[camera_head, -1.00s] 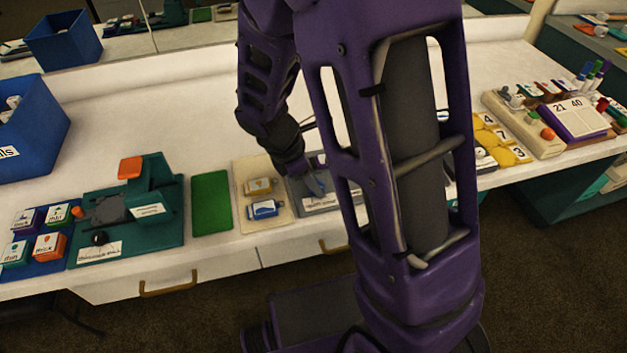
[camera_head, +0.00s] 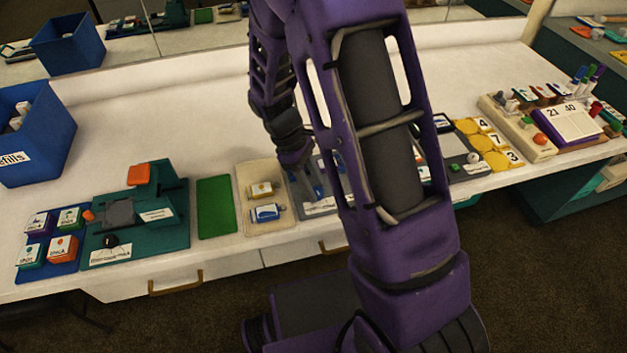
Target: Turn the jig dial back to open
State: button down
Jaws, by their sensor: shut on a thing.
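A teal jig (camera_head: 178,195) stands at the left of the white table, with an orange block (camera_head: 139,174) on its raised part and a grey plate. A round black knob (camera_head: 111,241) sits at its front; I cannot tell whether it is the dial, nor read its setting. My gripper (camera_head: 312,181) is low over a grey tray (camera_head: 318,206) with a white label, right of the jig and apart from it. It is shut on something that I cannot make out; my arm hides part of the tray.
A green mat (camera_head: 215,207) and a beige tray (camera_head: 262,222) with two small labelled blocks lie between the jig and the grey tray. A blue bin (camera_head: 45,140) stands at left. Yellow number tiles (camera_head: 490,145) and a calendar stand (camera_head: 568,120) are at right. The table's back middle is clear.

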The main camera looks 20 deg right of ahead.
jog(key=m+y, duration=0.1)
jog(key=m, duration=0.1)
jog(key=m+g+p, duration=0.1)
jog(key=m, duration=0.2)
jog(key=shift+w+d+m+y, duration=0.15)
jog(key=shift+m+y, duration=0.15)
jog(key=shift+y, duration=0.1)
jog(key=m+y, duration=0.1)
jog(key=m, duration=0.1)
jog(key=m+y+p, duration=0.1)
jog(key=m, duration=0.2)
jog(key=shift+d+g, duration=0.15)
jog(key=shift+g, duration=0.15)
jog(key=shift+m, duration=0.3)
jog(key=c, duration=0.5)
grip_release()
jog(key=p+v, duration=0.2)
jog(key=v, duration=1.5)
jog(key=shift+w+r, duration=0.15)
jog(key=shift+r, duration=0.05)
jog(key=shift+d, duration=0.1)
